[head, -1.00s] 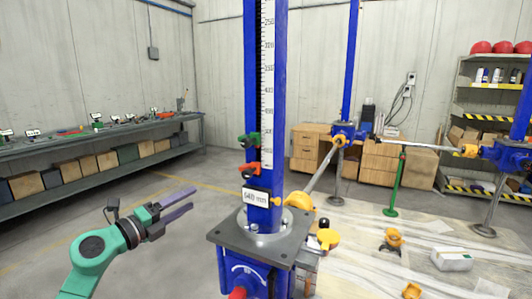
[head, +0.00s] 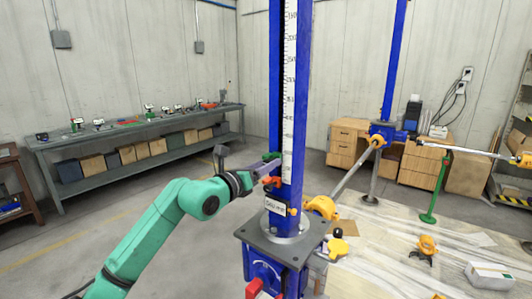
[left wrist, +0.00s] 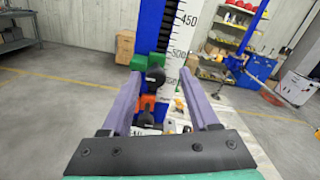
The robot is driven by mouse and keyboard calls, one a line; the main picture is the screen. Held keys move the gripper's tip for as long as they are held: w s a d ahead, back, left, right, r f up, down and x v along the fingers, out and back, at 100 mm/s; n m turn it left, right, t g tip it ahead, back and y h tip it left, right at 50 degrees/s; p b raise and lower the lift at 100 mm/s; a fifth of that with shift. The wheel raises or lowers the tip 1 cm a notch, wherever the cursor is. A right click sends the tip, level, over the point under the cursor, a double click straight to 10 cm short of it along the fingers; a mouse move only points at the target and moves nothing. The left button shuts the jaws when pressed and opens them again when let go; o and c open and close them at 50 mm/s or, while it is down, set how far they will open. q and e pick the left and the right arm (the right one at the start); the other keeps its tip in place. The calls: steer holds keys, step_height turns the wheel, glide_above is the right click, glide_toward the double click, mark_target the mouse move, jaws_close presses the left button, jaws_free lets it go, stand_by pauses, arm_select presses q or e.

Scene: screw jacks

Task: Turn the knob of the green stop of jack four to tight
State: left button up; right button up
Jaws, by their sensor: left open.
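The near jack has a tall blue mast (head: 298,120) with a white scale (head: 288,90). A green stop (head: 271,156) is clamped on the mast, partly hidden by my left gripper (head: 262,168). In the left wrist view the green stop (left wrist: 125,46) shows its black round knob (left wrist: 155,76) between the open purple fingertips (left wrist: 160,74). I cannot tell whether the fingers touch the knob. A red stop (head: 271,181) sits just below; it looks orange in the wrist view (left wrist: 147,101). Whether this is jack four is not readable. My right gripper is out of view.
A label plate (head: 279,207) and a grey base plate (head: 290,243) lie below the stops. Another blue jack (head: 385,131) stands behind to the right. A workbench (head: 140,132) lines the left wall. The floor left of the near jack is mostly clear.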

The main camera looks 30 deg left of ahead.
arm_select(q)
steer(key=shift+w+a+f, duration=0.25)
steer(key=shift+w+a, duration=0.1)
steer(key=shift+w, duration=0.1)
steer(key=shift+s+d+r, duration=0.1)
steer(key=shift+s+d, duration=0.05)
steer(key=shift+d, duration=0.05)
steer(key=c, duration=0.8)
jaws_close()
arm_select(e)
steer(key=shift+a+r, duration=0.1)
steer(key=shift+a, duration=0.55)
